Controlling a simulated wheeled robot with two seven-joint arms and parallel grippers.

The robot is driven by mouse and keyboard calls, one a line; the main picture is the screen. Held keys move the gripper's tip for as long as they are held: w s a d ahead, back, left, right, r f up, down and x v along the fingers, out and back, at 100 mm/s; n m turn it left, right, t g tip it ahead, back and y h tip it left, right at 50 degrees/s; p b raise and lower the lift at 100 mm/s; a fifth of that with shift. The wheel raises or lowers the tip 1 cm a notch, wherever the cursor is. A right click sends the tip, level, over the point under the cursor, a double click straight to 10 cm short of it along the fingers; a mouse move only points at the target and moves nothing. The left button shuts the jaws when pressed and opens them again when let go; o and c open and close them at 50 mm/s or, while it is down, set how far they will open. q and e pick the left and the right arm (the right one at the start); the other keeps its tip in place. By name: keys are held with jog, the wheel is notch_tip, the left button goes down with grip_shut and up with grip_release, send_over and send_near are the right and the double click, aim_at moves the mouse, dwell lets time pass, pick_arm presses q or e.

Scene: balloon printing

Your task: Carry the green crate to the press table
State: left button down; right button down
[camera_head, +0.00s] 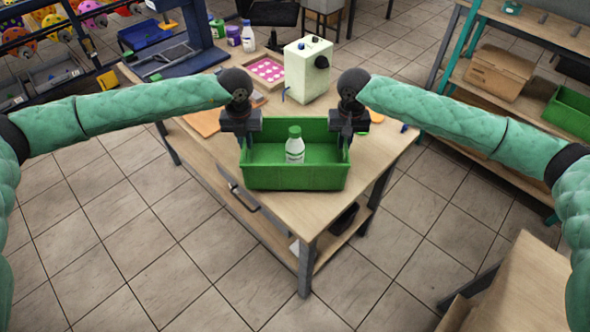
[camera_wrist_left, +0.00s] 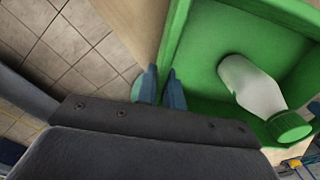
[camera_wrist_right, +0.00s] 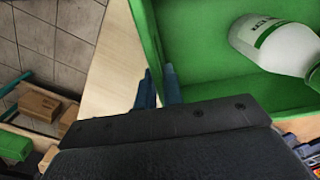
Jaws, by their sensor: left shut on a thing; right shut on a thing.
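The green crate (camera_head: 295,177) is at the near corner of the wooden press table (camera_head: 285,222), in the middle of the head view. I cannot tell whether it rests on the top or hangs just above it. A white bottle with a green cap (camera_head: 295,148) stands inside it. My left gripper (camera_head: 243,148) is shut on the crate's left side wall, which also shows in the left wrist view (camera_wrist_left: 178,40). My right gripper (camera_head: 347,148) is shut on the right side wall, which shows in the right wrist view (camera_wrist_right: 150,40).
Behind the crate are a pale green box-shaped machine (camera_head: 308,70), a tray of pink discs (camera_head: 267,71) and a dark blue press (camera_head: 190,50). Shelves at the right hold a cardboard box (camera_head: 499,73) and another green crate (camera_head: 568,112). A wooden surface (camera_head: 520,285) is at lower right.

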pick_arm(q)
jog(key=shift+a+f+b, duration=0.15)
jog(key=shift+f+b, duration=0.15)
jog(key=shift+f, duration=0.2)
pick_arm(e)
jog(key=shift+d+f, duration=0.15)
jog(key=shift+f, duration=0.35)
pick_arm(q)
jog(key=c, duration=1.6)
grip_release()
pick_arm(e)
jog(key=c, duration=1.6)
grip_release()
pick_arm(q)
jog(key=shift+o, duration=0.4)
pick_arm(e)
jog(key=shift+o, duration=0.4)
pick_arm(q)
jog(key=shift+r, duration=0.1)
pick_arm(e)
jog(key=shift+r, duration=0.15)
pick_arm(q)
notch_tip(320, 180, up, 12)
pick_arm(e)
notch_tip(320, 180, up, 12)
jog(key=shift+f, duration=0.2)
